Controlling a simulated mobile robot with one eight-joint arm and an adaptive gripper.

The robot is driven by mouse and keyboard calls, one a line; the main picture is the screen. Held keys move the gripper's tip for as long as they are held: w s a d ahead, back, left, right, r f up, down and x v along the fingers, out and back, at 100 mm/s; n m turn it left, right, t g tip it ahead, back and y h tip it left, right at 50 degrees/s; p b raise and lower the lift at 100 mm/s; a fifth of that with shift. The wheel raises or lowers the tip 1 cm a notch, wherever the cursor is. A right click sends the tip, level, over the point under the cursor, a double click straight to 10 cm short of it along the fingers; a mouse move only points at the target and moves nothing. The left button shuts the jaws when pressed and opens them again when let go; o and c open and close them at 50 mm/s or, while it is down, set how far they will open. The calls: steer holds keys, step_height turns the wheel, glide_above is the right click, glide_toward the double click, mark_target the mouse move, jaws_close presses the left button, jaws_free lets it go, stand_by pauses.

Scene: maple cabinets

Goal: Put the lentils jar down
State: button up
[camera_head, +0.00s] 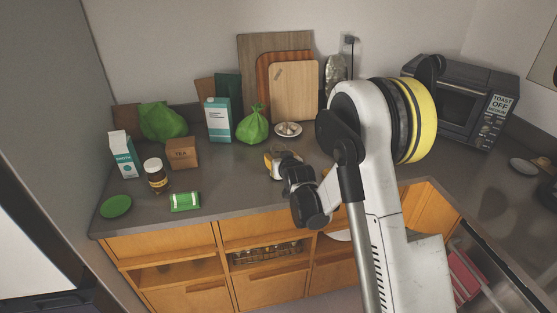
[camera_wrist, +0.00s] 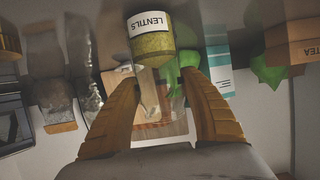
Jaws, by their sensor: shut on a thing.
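The lentils jar (camera_head: 279,170) is a clear glass jar with a white label, near the middle of the counter (camera_head: 225,176). In the head view my wrist partly hides the jar and fingers. I cannot tell whether the jar's base touches the counter.
Behind are a small plate (camera_head: 288,130), a green bag (camera_head: 253,126), a teal carton (camera_head: 218,120) and cutting boards (camera_head: 294,92). Left are a tea box (camera_head: 182,153), brown jar (camera_head: 155,174) and green packet (camera_head: 185,201). Bare counter lies between packet and lentils jar.

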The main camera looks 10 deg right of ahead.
steer(key=shift+r, duration=0.1)
steer(key=shift+s, duration=0.1)
steer(key=shift+f, duration=0.25)
steer(key=o, duration=1.4)
steer(key=shift+r, duration=0.15)
